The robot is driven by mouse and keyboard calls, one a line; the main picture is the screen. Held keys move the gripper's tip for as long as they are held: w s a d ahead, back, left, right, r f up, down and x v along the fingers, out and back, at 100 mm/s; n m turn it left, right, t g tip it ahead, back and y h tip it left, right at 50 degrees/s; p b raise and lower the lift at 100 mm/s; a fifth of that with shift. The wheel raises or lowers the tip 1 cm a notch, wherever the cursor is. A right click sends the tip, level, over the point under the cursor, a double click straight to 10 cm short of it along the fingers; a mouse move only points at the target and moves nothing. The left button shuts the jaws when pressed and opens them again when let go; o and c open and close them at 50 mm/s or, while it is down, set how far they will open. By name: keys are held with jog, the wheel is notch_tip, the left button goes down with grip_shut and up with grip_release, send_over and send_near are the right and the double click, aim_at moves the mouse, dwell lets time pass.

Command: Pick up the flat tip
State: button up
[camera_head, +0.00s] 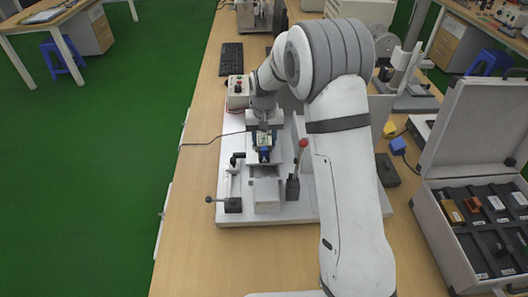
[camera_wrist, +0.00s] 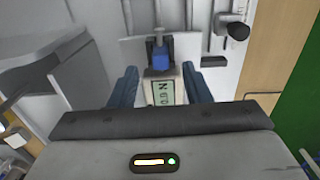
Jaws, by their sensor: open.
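My gripper (camera_head: 264,147) points down over a white fixture plate (camera_head: 232,215) on the bench. In the wrist view my gripper (camera_wrist: 160,72) has its two blue fingers apart, one on each side of a pale block (camera_wrist: 164,92) with a dark-lettered green label. A blue piece (camera_wrist: 160,57) sits just beyond the block, between the fingertips. I see gaps beside the block, so it is not clamped. An open grey case (camera_head: 447,253) at the right holds several small labelled tips, including an orange one (camera_head: 453,211). I cannot tell which piece is the flat tip.
A red-knobbed lever (camera_head: 303,144) and a clamp handle (camera_head: 222,201) stand close around the fixture. A control box (camera_head: 237,92) and keyboard (camera_head: 231,58) are behind. A blue piece (camera_head: 398,145) and a black box (camera_head: 387,170) lie at the right. The bench's left strip is mostly clear.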

aim_at(264, 148)
notch_tip(264, 148, down, 3)
jog(key=shift+s+f, duration=0.1)
jog(key=shift+c, duration=0.2)
grip_shut()
